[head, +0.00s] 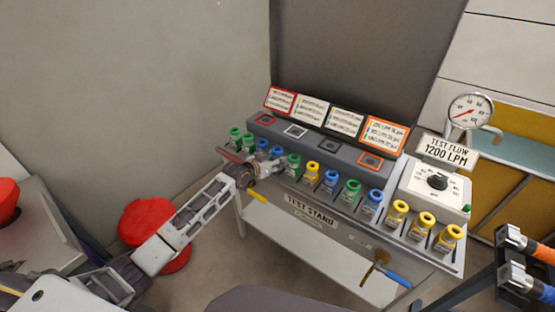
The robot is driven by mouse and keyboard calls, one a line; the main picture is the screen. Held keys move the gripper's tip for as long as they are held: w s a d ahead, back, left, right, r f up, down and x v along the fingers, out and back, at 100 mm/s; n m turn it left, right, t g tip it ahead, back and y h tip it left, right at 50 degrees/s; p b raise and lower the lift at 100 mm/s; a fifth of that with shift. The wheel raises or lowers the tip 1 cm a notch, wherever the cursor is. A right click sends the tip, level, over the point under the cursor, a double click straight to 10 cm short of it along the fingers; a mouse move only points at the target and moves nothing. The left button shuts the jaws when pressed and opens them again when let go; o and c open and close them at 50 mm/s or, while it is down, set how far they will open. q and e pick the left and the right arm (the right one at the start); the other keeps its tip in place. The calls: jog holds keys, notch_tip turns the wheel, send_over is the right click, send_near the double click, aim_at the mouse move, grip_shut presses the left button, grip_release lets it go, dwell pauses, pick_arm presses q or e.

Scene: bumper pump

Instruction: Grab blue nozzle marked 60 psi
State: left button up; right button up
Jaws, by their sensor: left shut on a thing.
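My left gripper (265,166) reaches in from the left to the left part of the nozzle row on the test stand. It is shut on a blue nozzle (262,145), whose lower part the fingers hide. Another blue nozzle (277,152) stands close beside it on the right; I cannot tell whether the gripper touches it. Two more blue nozzles, one near the middle (331,178) and one farther right (373,198), stand upright in the row. The labels on the nozzles are too small to read, so I cannot tell which is 60 psi. My right gripper is not in view.
Green nozzles (293,160) and yellow nozzles (425,220) share the row. Behind are sign cards (384,133) and a grey ledge. A gauge (470,110) and a dial box (438,183) stand right. Hose couplings (512,240) are at lower right. A red object (145,218) is on the floor.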

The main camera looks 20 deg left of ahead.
aim_at(275, 151)
pick_arm(q)
jog(key=shift+c, duration=1.2)
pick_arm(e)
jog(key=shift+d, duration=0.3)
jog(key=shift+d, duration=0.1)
pick_arm(q)
jog(key=shift+r, duration=0.15)
jog(key=shift+r, duration=0.25)
notch_tip(275, 151, up, 8)
jog(key=shift+r+p, duration=0.15)
jog(key=shift+p, duration=0.2)
jog(key=shift+r, duration=0.5)
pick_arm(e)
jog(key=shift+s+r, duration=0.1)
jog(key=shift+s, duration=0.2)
